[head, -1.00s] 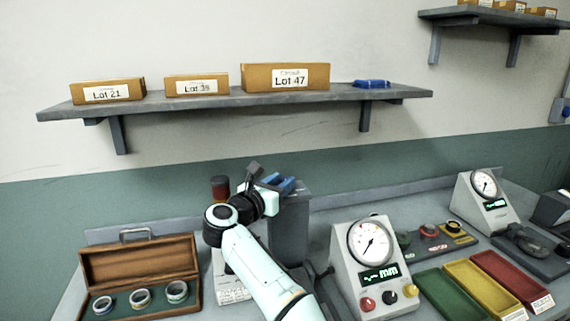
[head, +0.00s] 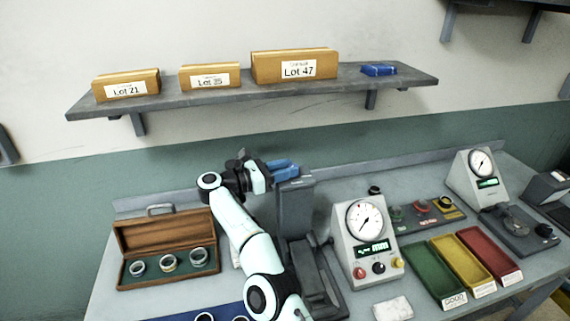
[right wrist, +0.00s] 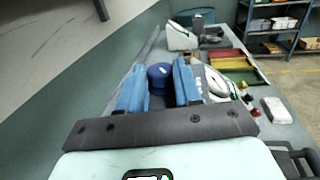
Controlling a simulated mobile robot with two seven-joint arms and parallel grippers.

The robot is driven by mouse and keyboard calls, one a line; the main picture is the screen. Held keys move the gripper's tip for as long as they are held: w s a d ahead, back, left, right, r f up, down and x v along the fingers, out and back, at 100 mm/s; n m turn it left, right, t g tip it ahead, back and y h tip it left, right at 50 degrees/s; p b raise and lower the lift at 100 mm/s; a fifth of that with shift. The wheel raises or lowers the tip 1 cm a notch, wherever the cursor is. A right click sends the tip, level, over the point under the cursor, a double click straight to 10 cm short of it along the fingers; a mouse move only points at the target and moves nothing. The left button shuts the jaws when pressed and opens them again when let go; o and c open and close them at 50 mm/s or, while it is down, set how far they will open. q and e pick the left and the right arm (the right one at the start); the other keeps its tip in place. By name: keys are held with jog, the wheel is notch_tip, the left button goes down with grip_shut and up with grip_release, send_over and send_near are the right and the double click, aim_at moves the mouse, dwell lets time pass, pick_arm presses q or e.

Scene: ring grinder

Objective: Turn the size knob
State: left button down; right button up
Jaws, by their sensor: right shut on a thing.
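The size knob shows as a round blue knob (right wrist: 160,75) in the right wrist view, between the two blue fingers of my right gripper (right wrist: 158,90). The gripper is shut on it. In the head view my right gripper (head: 284,170) is at the top of the dark grey grinder (head: 294,205), and the knob cannot be told apart from the blue fingers there. My arm hides part of the grinder's left side. My left gripper is not in view.
An open wooden case (head: 168,247) with several rings stands left. A gauge box (head: 363,240) is right of the grinder, with green (head: 433,270), yellow (head: 462,262) and red (head: 490,255) trays beyond. A shelf (head: 250,97) with labelled boxes is above the bench.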

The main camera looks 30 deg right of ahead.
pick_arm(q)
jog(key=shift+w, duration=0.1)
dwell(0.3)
pick_arm(e)
jog(key=o, duration=1)
jog(key=shift+d, duration=0.1)
jog(key=shift+o, duration=0.2)
